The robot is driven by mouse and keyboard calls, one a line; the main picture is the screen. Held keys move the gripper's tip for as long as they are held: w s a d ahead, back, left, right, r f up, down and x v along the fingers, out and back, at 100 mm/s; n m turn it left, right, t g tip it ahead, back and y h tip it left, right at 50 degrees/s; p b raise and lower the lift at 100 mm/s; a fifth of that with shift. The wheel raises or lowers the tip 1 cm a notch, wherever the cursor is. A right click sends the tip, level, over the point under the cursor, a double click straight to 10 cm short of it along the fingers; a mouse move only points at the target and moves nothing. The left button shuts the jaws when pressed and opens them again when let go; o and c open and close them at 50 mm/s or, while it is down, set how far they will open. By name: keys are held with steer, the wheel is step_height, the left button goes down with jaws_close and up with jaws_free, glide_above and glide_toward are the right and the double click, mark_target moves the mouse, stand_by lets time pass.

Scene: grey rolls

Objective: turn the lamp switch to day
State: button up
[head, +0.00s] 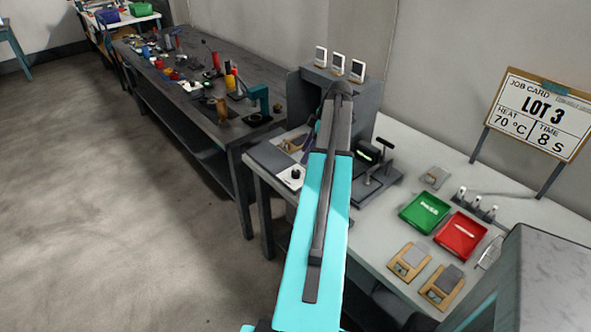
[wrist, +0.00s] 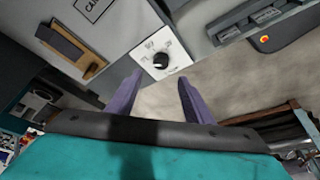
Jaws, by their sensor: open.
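The lamp switch is a black round knob (wrist: 161,60) on a white plate (wrist: 178,68). Small marks surround the knob, too small for me to read surely. In the head view the knob (head: 295,174) sits at the left front edge of the light bench, left of my arm. My gripper (wrist: 160,79) shows two purple fingers, apart and empty. In the wrist view the fingertips point toward the plate and lie below the knob, one on each side. I cannot tell whether they touch the plate.
A wooden block with a grey piece (wrist: 72,47) lies left of the plate. A grey stand (head: 372,185) is right of my arm. Green (head: 425,212) and red (head: 460,237) trays lie farther right. A dark bench (head: 190,95) stands left; the floor is clear.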

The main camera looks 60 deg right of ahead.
mark_target(295, 171)
steer(key=shift+p+x, duration=1.05)
steer(key=shift+x, duration=3.5)
